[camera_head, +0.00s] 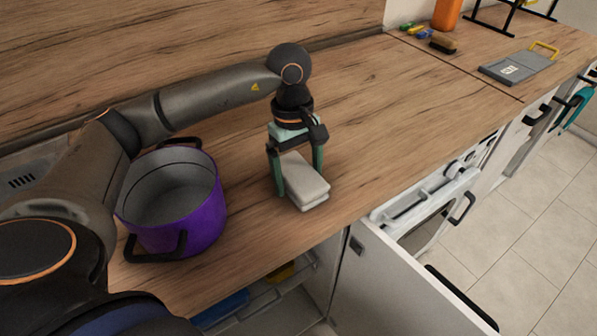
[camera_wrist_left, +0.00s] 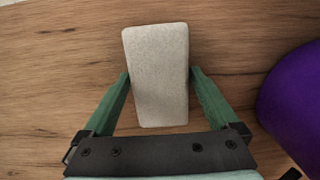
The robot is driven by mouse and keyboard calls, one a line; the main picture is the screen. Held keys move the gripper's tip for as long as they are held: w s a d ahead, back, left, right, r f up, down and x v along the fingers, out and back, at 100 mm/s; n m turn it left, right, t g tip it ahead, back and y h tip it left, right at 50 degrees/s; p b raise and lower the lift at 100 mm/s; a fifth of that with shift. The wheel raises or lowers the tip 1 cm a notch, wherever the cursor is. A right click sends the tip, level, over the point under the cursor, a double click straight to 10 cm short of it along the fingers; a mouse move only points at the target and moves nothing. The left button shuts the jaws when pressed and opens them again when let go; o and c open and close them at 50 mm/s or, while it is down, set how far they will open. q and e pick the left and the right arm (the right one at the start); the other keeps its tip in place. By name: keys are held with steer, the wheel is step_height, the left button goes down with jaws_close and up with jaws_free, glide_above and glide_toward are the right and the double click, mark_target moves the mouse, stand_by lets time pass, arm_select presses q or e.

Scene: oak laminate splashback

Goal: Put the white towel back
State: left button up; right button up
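My right gripper is not in view.
A purple pot (camera_head: 193,231) stands left of the towel. An open cabinet door (camera_head: 395,290) juts out below the counter's front edge, with a pulled-out rack beyond. A grey board (camera_head: 517,68), brush (camera_head: 443,44) and orange bottle (camera_head: 446,14) stand far right. The counter right of the towel is clear.

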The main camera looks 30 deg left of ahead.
mark_target(294, 167)
arm_select(q)
steer(key=shift+o, duration=0.2)
step_height(294, 167, up, 12)
steer(key=a+p, duration=0.1)
steer(key=shift+w+a+r, duration=0.15)
steer(key=shift+w+a, duration=0.05)
steer(key=shift+w, duration=0.1)
